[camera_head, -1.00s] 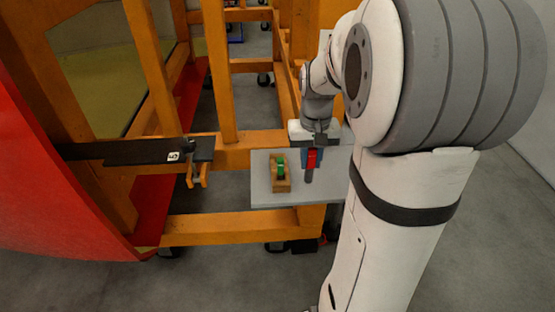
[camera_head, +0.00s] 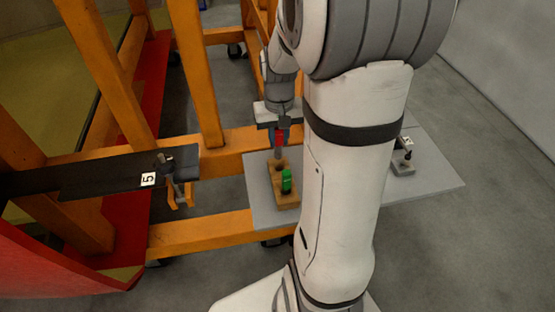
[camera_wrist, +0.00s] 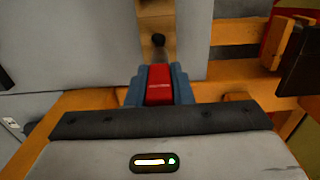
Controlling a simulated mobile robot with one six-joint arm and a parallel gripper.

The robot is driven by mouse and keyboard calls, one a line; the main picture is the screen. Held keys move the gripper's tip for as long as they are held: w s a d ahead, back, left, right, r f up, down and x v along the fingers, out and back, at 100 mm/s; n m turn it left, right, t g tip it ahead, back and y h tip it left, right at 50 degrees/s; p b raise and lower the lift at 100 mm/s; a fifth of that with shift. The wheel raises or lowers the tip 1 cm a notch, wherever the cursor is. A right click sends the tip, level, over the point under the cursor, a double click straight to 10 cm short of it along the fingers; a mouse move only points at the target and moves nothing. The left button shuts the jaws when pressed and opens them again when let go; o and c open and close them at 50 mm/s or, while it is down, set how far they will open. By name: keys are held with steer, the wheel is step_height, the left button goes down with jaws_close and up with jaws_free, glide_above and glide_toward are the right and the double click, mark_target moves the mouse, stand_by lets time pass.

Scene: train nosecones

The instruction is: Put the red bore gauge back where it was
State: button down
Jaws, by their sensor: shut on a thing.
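My gripper (camera_head: 281,122) is shut on the red bore gauge (camera_head: 279,138), which hangs with its grey shaft pointing down. The gauge is over the far end of a wooden block (camera_head: 289,202); I cannot tell whether its tip is in a hole. A green gauge (camera_head: 286,181) stands upright in the block, nearer to me. In the wrist view, the red gauge (camera_wrist: 159,85) sits between the blue fingers, and the wooden block (camera_wrist: 152,13) lies beyond it. A dark round spot on the block there could be a hole or the gauge's tip.
The block stands on a grey tabletop (camera_head: 436,177). My arm hides its middle. A small grey stand (camera_head: 403,167) with a tag is at the right. An orange frame (camera_head: 222,233) and a dark bar (camera_head: 85,174) with a "5" tag are at the left.

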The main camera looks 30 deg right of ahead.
mark_target(280, 157)
steer(key=f, duration=0.5)
steer(key=s+f, duration=0.1)
steer(key=f, duration=0.1)
steer(key=shift+f+p, duration=0.35)
steer(key=c, duration=1.3)
jaws_free()
steer(key=shift+f, duration=0.1)
steer(key=shift+w+r, duration=0.15)
steer(key=shift+r, duration=0.25)
steer(key=r, duration=1.1)
steer(key=shift+w+d+r+b, duration=0.1)
steer(key=shift+w+r+b, duration=0.1)
steer(key=shift+r+b, duration=0.15)
